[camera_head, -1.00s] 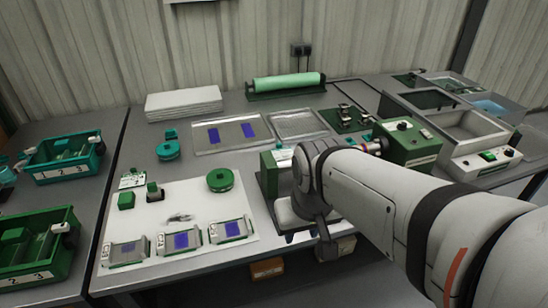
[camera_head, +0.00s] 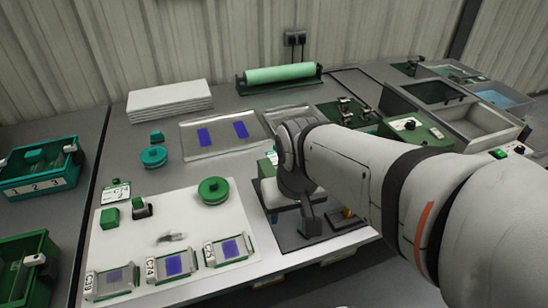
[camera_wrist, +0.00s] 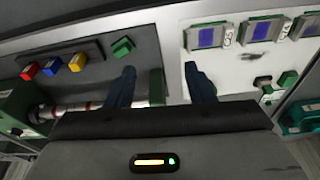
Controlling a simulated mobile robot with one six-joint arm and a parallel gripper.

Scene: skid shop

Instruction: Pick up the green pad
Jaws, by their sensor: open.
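A small square green pad (camera_wrist: 122,46) lies on a dark grey tray (camera_wrist: 95,62) in the wrist view, beside a yellow pad (camera_wrist: 77,63), a blue pad (camera_wrist: 51,63) and a red pad (camera_wrist: 29,70). My gripper (camera_wrist: 160,68) is open with nothing held, its two fingers apart above the bench. The green pad is just beyond the left fingertip in that view, not between the fingers. In the head view my arm end covers part of the tray and I cannot make out the green pad; the yellow pad (camera_head: 347,213) shows there.
A white mat (camera_head: 185,222) left of my arm holds green blocks (camera_head: 110,219), a green disc (camera_head: 213,190) and three framed plates (camera_head: 174,265). A green upright part (camera_wrist: 156,88) stands near my fingers. A green control box (camera_head: 418,128) is at the right.

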